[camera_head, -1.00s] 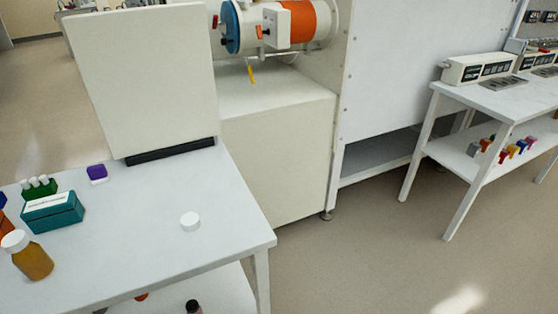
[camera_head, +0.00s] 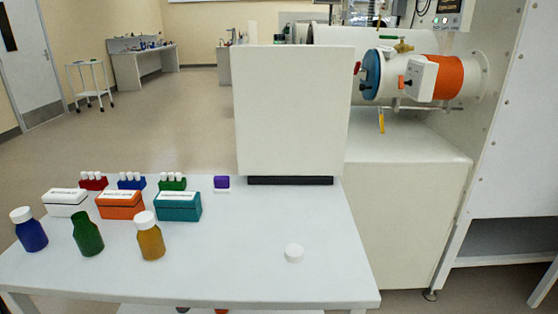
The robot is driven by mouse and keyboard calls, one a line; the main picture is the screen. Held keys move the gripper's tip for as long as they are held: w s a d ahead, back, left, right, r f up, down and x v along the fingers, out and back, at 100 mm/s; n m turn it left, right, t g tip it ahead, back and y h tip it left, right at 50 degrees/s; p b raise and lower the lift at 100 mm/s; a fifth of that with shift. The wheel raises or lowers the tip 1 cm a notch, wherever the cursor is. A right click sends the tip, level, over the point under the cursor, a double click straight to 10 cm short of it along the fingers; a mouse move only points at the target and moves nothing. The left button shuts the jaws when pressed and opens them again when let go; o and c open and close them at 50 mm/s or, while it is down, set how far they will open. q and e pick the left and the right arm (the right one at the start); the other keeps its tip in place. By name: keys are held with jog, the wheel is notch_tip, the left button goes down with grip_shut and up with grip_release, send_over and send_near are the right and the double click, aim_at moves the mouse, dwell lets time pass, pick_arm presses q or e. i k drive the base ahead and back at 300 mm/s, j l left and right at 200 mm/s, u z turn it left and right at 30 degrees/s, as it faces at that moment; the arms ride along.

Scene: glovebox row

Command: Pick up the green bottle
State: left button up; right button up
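The green bottle (camera_head: 87,234) stands upright on the white table (camera_head: 225,270), without a cap on its neck. It stands between a blue bottle (camera_head: 29,230) with a white cap on its left and an amber bottle (camera_head: 150,237) with a white cap on its right. Neither of my grippers is in view.
White, orange and teal boxes (camera_head: 178,206) stand behind the bottles, with racks of white-capped vials behind them. A small purple block (camera_head: 221,182) and a large white panel (camera_head: 292,112) stand at the back. The table's front right is mostly clear.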

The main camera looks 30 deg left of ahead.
aim_at(86, 235)
jog(key=u, duration=2.2)
